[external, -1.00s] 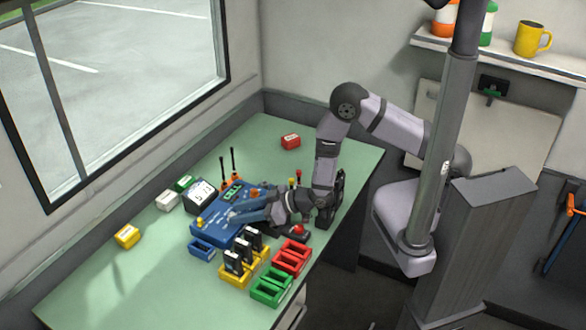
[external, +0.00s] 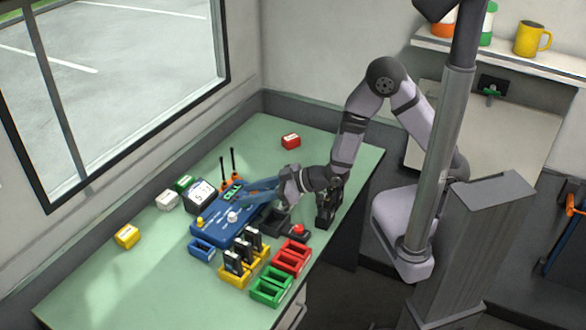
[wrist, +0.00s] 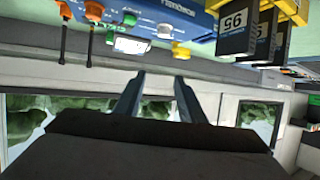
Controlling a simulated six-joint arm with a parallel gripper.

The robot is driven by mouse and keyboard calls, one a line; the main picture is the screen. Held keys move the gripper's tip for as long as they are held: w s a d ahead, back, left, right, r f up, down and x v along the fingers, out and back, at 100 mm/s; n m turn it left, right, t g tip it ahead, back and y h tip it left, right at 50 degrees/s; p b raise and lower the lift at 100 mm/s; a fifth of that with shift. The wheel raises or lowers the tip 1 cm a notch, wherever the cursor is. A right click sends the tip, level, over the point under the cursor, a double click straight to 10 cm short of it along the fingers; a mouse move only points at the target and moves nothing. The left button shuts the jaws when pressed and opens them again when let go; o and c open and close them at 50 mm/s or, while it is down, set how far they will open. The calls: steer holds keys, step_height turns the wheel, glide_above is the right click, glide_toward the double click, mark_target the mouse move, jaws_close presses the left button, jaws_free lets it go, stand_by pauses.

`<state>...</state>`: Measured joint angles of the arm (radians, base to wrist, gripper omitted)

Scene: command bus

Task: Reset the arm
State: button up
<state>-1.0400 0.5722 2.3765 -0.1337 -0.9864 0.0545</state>
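My arm reaches from the right over the green table (external: 340,155). My gripper (external: 246,192) is above the back right part of the blue command bus box (external: 212,228) in the external view. In the wrist view my gripper (wrist: 159,78) has its two fingers apart with nothing between them. The blue box (wrist: 195,15) shows upside down at the top there, beyond the fingertips. Its white knob (wrist: 166,31) and yellow knob (wrist: 180,51) are in sight. I cannot judge the exact height over the box.
Yellow (external: 233,279), red (external: 292,256) and green (external: 271,287) holders stand at the front; black blocks fill the yellow one. A black stand (external: 327,210) is under my wrist. Two orange-based antennas (external: 233,163) rise behind the box. The table's back and left front are mostly clear.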

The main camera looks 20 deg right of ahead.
steer(key=shift+w+r, duration=0.1)
steer(key=shift+r, duration=0.05)
stand_by(0.4)
steer(key=w+d+r+m+t+h+p, duration=0.25)
steer(key=w+d+m+h+p, duration=0.2)
steer(key=w+d, duration=0.7)
steer(key=d+r+m+g+h+p, duration=0.35)
steer(key=d+h+p, duration=0.2)
steer(key=d, duration=1.25)
steer(key=s+d+r+m+g+h+p, duration=0.1)
steer(key=s+d+r+m+g+p, duration=0.2)
steer(key=s+d, duration=0.45)
steer(key=s+d+r+m+g+h+p, duration=0.1)
steer(key=s+d+r+m+h+p, duration=0.1)
steer(key=s+d+r, duration=0.55)
step_height(320, 180, down, 22)
steer(key=w+d+b, duration=0.1)
steer(key=b, duration=1.8)
steer(key=shift+w+b, duration=0.4)
steer(key=shift+r, duration=0.1)
